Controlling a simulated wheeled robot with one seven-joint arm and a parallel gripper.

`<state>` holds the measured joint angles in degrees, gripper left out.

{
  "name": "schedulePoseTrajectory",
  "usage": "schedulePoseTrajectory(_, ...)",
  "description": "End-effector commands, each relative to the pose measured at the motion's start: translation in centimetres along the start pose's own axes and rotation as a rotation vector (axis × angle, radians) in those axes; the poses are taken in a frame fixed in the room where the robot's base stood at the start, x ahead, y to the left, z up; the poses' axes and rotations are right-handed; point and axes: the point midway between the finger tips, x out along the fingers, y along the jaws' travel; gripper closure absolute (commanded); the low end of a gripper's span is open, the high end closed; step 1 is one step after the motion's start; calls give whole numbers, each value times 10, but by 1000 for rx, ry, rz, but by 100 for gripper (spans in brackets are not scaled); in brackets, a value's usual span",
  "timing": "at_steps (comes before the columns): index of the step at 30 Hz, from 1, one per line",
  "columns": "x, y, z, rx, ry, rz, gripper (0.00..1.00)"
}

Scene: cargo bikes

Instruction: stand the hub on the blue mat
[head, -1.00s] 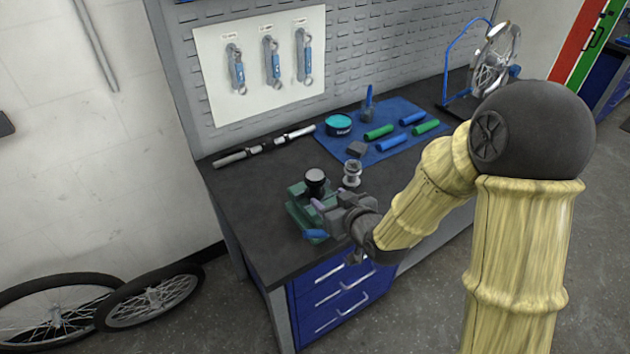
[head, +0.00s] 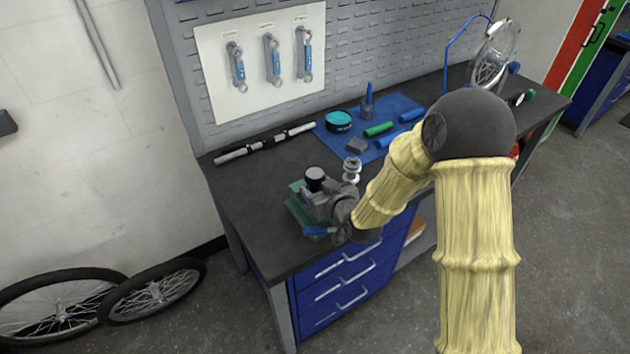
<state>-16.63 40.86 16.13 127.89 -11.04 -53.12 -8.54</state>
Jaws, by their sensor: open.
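The hub (head: 351,169), a silver spool shape with flanges, stands upright on the dark bench top, just right of my gripper and off the mat. The blue mat (head: 408,107) lies farther back along the bench. My gripper (head: 314,198) is open, low over a green object (head: 298,212) at the near left of the bench. A dark round piece with a pale top (head: 315,178) shows beside the jaws. My gripper hides part of the green object, and I cannot tell whether the jaws touch anything.
On the mat are a teal tin (head: 338,121), a green grip (head: 378,129), blue grips (head: 412,115), a dark block (head: 357,146) and a small pot (head: 367,107). A long bar (head: 265,143) lies at the back. A wheel stand (head: 492,60) is farther right. My arm covers the mat's right part.

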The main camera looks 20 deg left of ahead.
Motion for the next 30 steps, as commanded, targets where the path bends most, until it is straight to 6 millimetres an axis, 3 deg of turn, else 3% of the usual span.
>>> schedulePoseTrajectory(7,27,1,0,0,0,0,46)
schedulePoseTrajectory(23,28,1,0,-1,1,1,46)
schedulePoseTrajectory(30,28,1,1,0,-1,1,89)
